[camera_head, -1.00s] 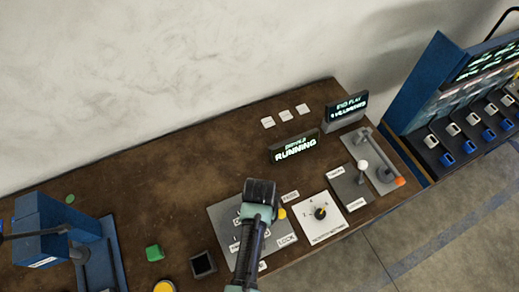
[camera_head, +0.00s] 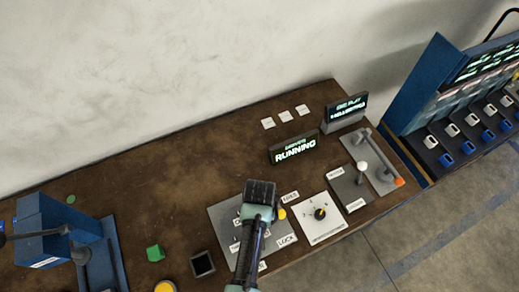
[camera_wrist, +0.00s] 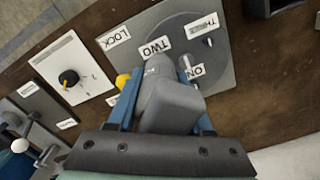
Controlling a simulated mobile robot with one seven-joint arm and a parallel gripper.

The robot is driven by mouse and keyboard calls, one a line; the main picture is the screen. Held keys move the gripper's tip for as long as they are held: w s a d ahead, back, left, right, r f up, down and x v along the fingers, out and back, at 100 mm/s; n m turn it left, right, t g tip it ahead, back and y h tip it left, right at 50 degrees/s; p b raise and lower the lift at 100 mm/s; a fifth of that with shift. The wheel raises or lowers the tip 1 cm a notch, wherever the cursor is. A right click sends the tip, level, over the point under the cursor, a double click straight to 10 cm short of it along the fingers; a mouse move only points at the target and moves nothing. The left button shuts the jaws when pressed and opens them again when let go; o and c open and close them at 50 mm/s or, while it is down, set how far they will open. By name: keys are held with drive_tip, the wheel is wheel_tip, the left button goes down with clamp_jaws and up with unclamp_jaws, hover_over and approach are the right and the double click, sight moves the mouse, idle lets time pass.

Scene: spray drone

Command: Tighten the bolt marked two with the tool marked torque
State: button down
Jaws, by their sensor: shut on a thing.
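My gripper (camera_wrist: 160,70) is shut on a dark grey tool (camera_wrist: 168,100), held between its two blue fingers. The tool's nose points at the grey plate (camera_wrist: 222,75), near the label TWO (camera_wrist: 155,47). The tool hides the bolt beside that label, so I cannot tell whether they touch. No torque marking on the tool is legible.
A yellow knob (camera_wrist: 122,81) is close beside my left finger. A white dial panel (camera_head: 321,219) and a lever panel (camera_head: 351,189) stand to the right. A display reads RUNNING (camera_head: 294,149).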

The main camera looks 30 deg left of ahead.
idle(0.4)
wheel_tip(320, 180, up, 5)
drive_tip(key=p, duration=0.5)
drive_tip(key=shift+r, duration=1.05)
